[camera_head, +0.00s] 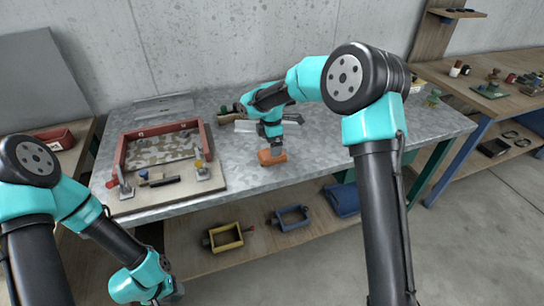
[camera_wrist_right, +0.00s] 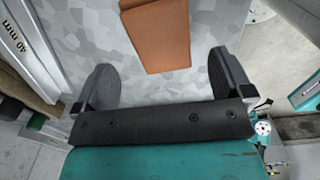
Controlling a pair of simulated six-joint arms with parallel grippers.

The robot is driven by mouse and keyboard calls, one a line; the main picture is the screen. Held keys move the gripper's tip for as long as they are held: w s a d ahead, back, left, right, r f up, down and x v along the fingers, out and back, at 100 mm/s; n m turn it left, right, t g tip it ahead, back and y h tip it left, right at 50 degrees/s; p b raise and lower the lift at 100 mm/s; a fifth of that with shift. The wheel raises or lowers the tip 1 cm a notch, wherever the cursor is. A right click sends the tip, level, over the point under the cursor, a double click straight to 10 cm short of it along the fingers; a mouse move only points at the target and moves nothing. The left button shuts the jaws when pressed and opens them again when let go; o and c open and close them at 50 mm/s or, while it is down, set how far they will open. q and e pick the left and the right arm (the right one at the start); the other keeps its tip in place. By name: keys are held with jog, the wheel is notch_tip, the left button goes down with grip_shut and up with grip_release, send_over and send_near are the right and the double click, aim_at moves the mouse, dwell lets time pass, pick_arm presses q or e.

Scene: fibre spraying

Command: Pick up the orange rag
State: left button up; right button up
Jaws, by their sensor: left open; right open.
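The orange rag (camera_head: 271,157) is a folded block lying on the grey metal worktable (camera_head: 320,165) near its front edge. In the right wrist view the rag (camera_wrist_right: 158,40) shows ahead of the fingers, its near end between the tips and its far end cut off by the picture's top. My right gripper (camera_head: 272,146) is directly above the rag. In the right wrist view this gripper (camera_wrist_right: 163,72) is open, its two dark fingers apart on either side; contact cannot be told. My left gripper (camera_head: 172,292) is open, low in front of the table, far from the rag.
A red-framed mould (camera_head: 118,160) on a board stands on the table's left, with small tools before it. Tools and blocks lie behind the right gripper. A shelf below holds a yellow frame (camera_head: 226,238) and a blue-grey frame (camera_head: 290,218). Table surface right of the rag is clear.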

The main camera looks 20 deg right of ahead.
jog(key=shift+f, duration=0.2)
jog(key=shift+a+f, duration=0.15)
jog(key=shift+f, duration=2.5)
jog(key=shift+c, duration=0.3)
jog(key=c, duration=1)
jog(key=shift+o, duration=0.2)
jog(key=shift+r, duration=0.15)
jog(key=shift+r, duration=1.35)
jog(key=s+a+r, duration=0.1)
jog(key=s+a, duration=0.1)
jog(key=s, duration=0.5)
jog(key=s+a+r, duration=0.1)
jog(key=s+a, duration=0.1)
jog(key=s, duration=0.6)
jog(key=shift+s, duration=0.3)
